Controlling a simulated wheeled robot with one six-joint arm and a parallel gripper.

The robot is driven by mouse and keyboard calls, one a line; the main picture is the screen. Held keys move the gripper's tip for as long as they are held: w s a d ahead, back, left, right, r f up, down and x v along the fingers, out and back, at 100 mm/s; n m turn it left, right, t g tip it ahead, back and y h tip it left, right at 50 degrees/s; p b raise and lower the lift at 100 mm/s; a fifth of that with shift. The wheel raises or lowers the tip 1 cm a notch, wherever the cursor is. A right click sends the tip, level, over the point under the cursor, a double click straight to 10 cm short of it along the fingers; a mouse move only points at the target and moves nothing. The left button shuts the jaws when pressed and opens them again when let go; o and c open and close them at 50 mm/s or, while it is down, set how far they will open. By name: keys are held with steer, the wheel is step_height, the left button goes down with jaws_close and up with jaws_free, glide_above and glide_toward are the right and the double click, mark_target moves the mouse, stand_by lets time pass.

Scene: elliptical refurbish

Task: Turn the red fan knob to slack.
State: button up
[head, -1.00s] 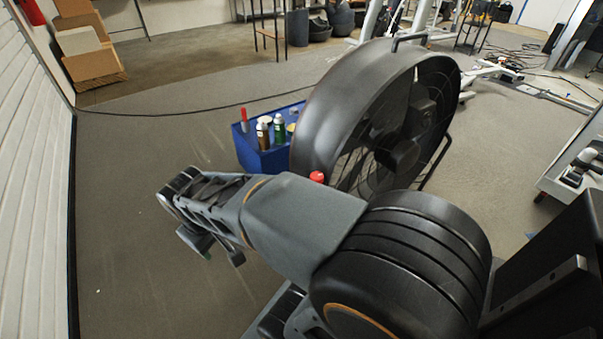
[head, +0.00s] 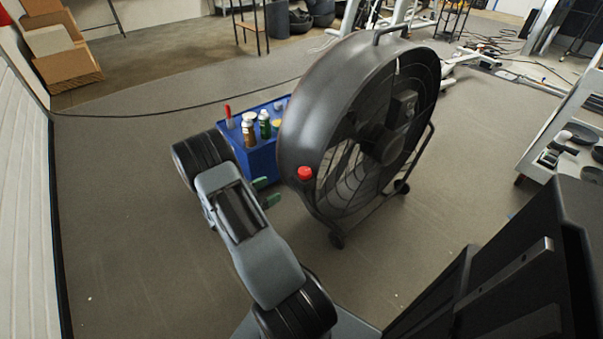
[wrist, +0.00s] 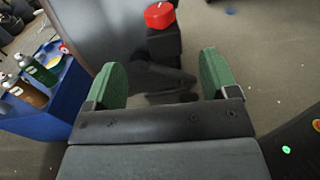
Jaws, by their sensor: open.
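The red fan knob (head: 305,173) sits on the lower left rim of the large black drum fan (head: 318,105). In the wrist view the red knob (wrist: 159,15) shows at the top, on a dark block, beyond the fingertips and a little left of the middle between them. My gripper (wrist: 163,75) has green finger pads set wide apart, with nothing between them. In the head view my gripper (head: 266,191) is left of the knob and slightly lower, apart from it. The knob's pointer or markings are too small to read.
A blue crate (head: 262,160) with several bottles and cans stands behind my gripper, left of the fan. A white shutter wall (head: 25,190) runs along the left. A grey cart (head: 560,130) is at the right.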

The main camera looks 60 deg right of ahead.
mark_target(299, 175)
steer(key=b+x, duration=0.1)
steer(key=x, duration=1.3)
steer(key=shift+b, duration=0.35)
steer(key=shift+w+a, duration=0.1)
steer(key=shift+c, duration=0.2)
steer(key=c, duration=0.9)
